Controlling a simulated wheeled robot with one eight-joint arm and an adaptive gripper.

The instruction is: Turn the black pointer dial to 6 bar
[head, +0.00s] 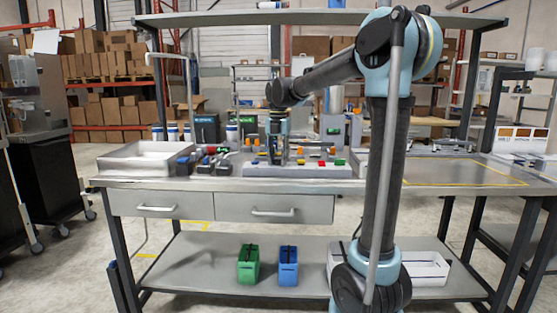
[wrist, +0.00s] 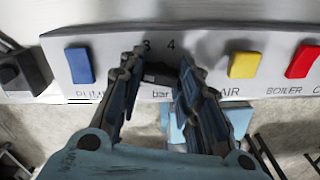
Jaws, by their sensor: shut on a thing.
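The black pointer dial (wrist: 159,75) sits on the light grey panel, between my fingers in the wrist view. A "3" and a "4" show above it and "bar" below it. The other scale marks and the direction of the pointer are hidden by my fingers. My gripper (wrist: 161,68) is shut on the dial, one finger on each side. In the head view my gripper (head: 278,158) reaches down to the panel (head: 300,172) on the workbench; the dial itself cannot be made out there.
On the panel, a blue button (wrist: 79,66) lies left of my gripper; a yellow button (wrist: 243,65) and a red button (wrist: 302,62) lie right. A white tray (head: 128,170) stands at the bench's left. Green (head: 249,268) and blue (head: 288,268) bins stand on the lower shelf.

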